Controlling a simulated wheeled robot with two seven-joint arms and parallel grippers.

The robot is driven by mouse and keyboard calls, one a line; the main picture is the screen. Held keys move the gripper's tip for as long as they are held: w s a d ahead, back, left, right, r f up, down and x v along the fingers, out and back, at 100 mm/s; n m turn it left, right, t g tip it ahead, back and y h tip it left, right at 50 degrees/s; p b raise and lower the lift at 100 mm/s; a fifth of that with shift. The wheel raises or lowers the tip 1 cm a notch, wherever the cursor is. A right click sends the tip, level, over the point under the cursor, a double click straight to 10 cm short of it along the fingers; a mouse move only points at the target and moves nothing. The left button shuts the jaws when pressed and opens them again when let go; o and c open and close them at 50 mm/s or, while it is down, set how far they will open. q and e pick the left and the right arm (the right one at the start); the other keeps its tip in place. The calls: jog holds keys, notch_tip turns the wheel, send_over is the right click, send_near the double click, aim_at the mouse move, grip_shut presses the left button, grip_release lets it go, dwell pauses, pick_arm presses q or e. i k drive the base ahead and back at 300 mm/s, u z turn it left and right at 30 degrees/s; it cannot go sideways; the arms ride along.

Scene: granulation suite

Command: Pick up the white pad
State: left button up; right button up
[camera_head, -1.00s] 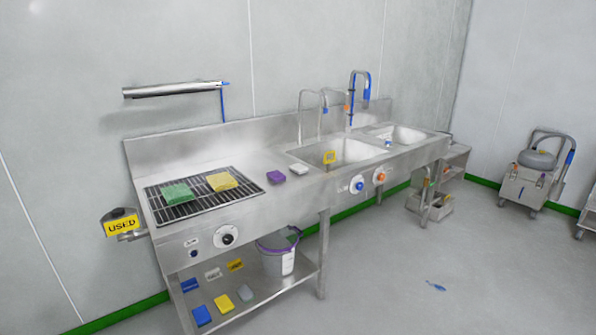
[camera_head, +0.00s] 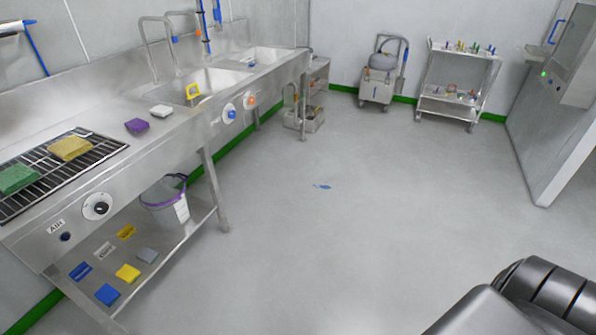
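The white pad (camera_head: 161,110) lies flat on the steel counter, between the drain rack and the first sink basin. A purple pad (camera_head: 137,126) lies just left of it. Neither of my grippers shows in the head view. Part of my own dark body or arm fills the lower right corner, and no fingers can be seen there.
A green sponge (camera_head: 17,178) and a yellow sponge (camera_head: 70,148) sit on the black rack (camera_head: 42,193). A bucket (camera_head: 163,204) and several pads stand on the lower shelf (camera_head: 190,226). A wheeled cart (camera_head: 452,106) stands at the back.

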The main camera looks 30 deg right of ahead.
aim_at(160, 111)
jog(key=z, duration=0.05)
jog(key=i, duration=1.9)
jog(key=u, duration=0.4)
